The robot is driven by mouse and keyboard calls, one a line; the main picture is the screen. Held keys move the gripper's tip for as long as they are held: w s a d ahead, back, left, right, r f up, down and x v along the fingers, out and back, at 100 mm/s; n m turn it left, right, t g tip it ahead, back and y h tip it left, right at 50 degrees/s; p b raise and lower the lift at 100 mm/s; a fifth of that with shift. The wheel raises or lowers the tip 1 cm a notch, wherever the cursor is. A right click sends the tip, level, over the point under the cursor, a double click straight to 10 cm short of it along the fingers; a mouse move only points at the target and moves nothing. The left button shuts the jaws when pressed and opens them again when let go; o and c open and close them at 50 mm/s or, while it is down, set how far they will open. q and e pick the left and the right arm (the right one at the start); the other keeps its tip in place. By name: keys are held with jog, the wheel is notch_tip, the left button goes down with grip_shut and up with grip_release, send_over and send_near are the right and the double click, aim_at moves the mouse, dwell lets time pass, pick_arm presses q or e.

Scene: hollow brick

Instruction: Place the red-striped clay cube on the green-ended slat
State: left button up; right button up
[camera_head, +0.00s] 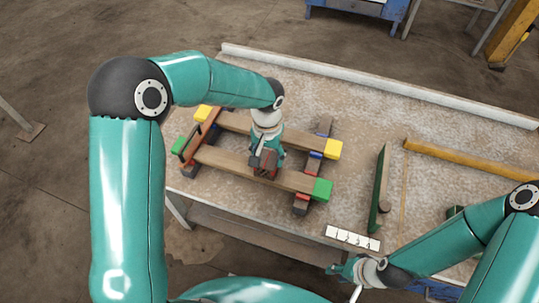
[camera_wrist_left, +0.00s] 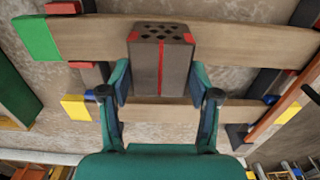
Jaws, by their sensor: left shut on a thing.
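The red-striped clay cube (camera_wrist_left: 158,68) is grey-brown, with holes in its top and a thin red stripe down its face. In the left wrist view it stands between the fingers of my left gripper (camera_wrist_left: 160,84), which is shut on it. The green-ended slat (camera_head: 228,162) lies across the dark supports. The cube also shows in the head view (camera_head: 263,160), over the middle of this slat; I cannot tell whether it touches it. The slat also shows in the wrist view (camera_wrist_left: 90,38). My right gripper (camera_head: 347,275) is by the table's front edge, its opening unclear.
A yellow-ended slat (camera_head: 298,139) lies parallel behind. An orange-brown bar with a dark handle (camera_head: 198,136) lies across the left ends. A green-sided board (camera_head: 380,190), a numbered white strip (camera_head: 352,237) and a yellow-brown bar (camera_head: 465,158) are on the right. A pale rail (camera_head: 380,86) edges the back.

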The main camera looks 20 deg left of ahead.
aim_at(267, 158)
pick_arm(q)
jog(key=o, duration=1.2)
jog(key=shift+c, duration=0.2)
notch_tip(267, 158, up, 12)
jog(key=p, duration=0.1)
jog(key=shift+r, duration=0.1)
